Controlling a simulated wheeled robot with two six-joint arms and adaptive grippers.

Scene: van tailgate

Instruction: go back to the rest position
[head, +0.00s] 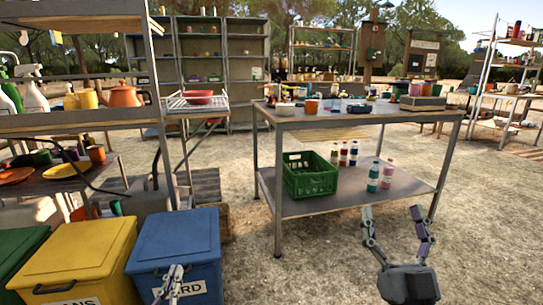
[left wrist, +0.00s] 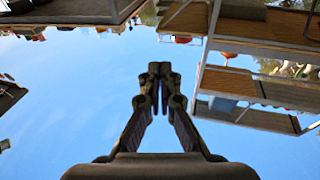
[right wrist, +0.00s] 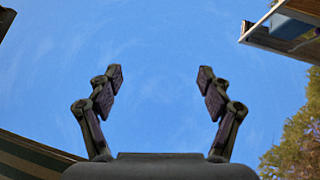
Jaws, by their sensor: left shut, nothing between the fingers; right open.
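My left gripper (head: 170,283) is low in the head view, in front of the blue bin. In the left wrist view its fingertips (left wrist: 160,72) meet with nothing between them. My right gripper (head: 396,220) is at the lower right of the head view, pointing up, in front of the metal table. In the right wrist view its fingers (right wrist: 160,80) stand wide apart and empty, with sky behind them.
A blue bin (head: 178,245) and a yellow bin (head: 78,262) stand at the lower left. A metal table (head: 345,118) holds a green crate (head: 310,180) and several bottles on its lower shelf. A shelf with an orange teapot (head: 122,95) is at the left. Open ground lies at the right.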

